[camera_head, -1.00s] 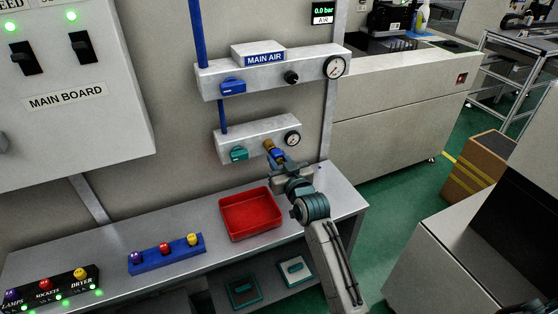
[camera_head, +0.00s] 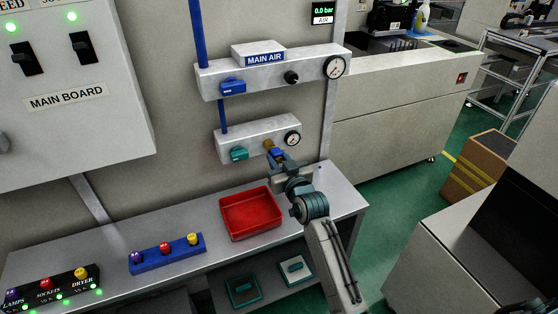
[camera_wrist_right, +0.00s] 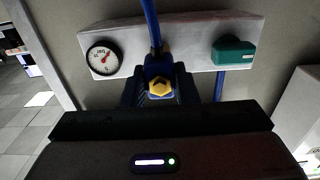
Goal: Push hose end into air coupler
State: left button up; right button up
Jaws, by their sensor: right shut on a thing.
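The lower manifold (camera_head: 262,137) is a pale block on the wall with a teal valve handle (camera_head: 239,153) and a round gauge (camera_head: 292,138). A brass-coloured air coupler (camera_head: 268,144) shows at its underside. My right gripper (camera_head: 279,158) is shut on the blue hose end (camera_head: 277,152) right at the coupler. In the right wrist view a blue hose (camera_wrist_right: 150,25) runs to a blue fitting with a yellow hex part (camera_wrist_right: 159,86) between my fingers. The gripper hides the contact, so I cannot tell how deep the hose end sits. My left gripper is out of view.
A red tray (camera_head: 250,232) and a blue block with knobs (camera_head: 166,255) stand on the grey bench (camera_head: 100,240) below. The MAIN AIR manifold (camera_head: 262,73) is above. The display (camera_head: 322,11) reads 0.0 bar.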

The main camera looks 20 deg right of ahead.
jog(key=shift+w, duration=0.4)
jog(key=o, duration=1)
jog(key=shift+s, duration=0.1)
jog(key=shift+s+f, duration=0.1)
jog(key=shift+s, duration=0.15)
jog(key=s+b, duration=0.1)
jog(key=s, duration=0.2)
jog(key=s+b, duration=0.1)
jog(key=s, duration=0.2)
jog(key=s+b, duration=0.1)
jog(key=s, duration=0.3)
jog(key=shift+d, duration=0.4)
